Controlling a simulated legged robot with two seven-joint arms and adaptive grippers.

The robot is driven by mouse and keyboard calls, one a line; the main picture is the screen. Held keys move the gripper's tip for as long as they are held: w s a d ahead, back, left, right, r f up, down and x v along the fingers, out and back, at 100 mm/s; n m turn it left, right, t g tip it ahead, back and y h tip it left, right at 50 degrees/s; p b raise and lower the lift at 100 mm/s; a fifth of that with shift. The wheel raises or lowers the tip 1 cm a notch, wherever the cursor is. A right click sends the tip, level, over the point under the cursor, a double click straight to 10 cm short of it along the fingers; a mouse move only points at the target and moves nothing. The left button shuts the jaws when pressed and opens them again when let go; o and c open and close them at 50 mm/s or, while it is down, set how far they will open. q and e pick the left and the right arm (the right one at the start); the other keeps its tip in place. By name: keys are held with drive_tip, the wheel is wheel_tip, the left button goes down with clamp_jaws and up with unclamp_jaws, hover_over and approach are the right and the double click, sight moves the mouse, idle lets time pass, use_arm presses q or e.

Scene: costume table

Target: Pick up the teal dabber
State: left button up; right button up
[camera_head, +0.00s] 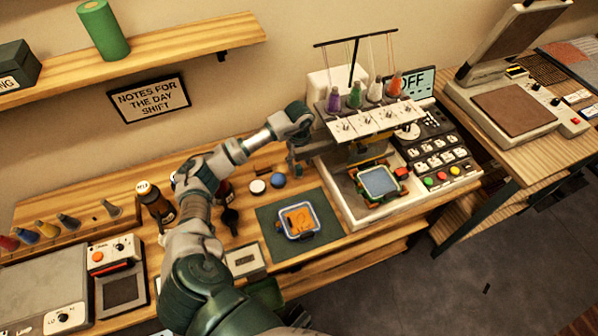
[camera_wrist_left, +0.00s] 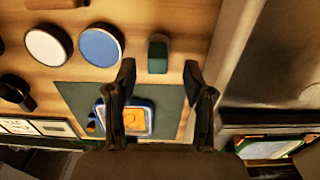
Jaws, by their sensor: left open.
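The teal dabber (camera_wrist_left: 157,54) shows in the left wrist view as a small dark teal block on the wooden table, just above the green mat's edge in the picture. My left gripper (camera_wrist_left: 158,78) is open, with one finger to each side of the dabber's line and the dabber seen between and beyond the fingertips. Nothing is in its jaws. In the head view my left gripper (camera_head: 294,158) hangs just left of the embroidery machine, and I cannot make out the dabber there. My right gripper is in neither view.
The embroidery machine (camera_head: 337,210) stands close to the right of my left gripper. A green mat (camera_head: 267,226) holds a blue-rimmed hoop (camera_head: 300,221) with an orange patch. A blue disc (camera_wrist_left: 100,45) and a white disc (camera_wrist_left: 48,46) lie left of the dabber.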

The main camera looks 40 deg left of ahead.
sight(298, 166)
use_arm(q)
wheel_tip(298, 166, down, 3)
drive_tip(key=shift+s+f, duration=0.1)
drive_tip(key=shift+a+f, duration=0.15)
clamp_jaws()
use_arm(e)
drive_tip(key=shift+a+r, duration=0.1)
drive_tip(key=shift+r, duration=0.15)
use_arm(q)
wheel_tip(298, 166, up, 9)
drive_tip(key=shift+r+p, duration=0.2)
drive_tip(key=shift+p, duration=0.15)
drive_tip(key=shift+r, duration=0.35)
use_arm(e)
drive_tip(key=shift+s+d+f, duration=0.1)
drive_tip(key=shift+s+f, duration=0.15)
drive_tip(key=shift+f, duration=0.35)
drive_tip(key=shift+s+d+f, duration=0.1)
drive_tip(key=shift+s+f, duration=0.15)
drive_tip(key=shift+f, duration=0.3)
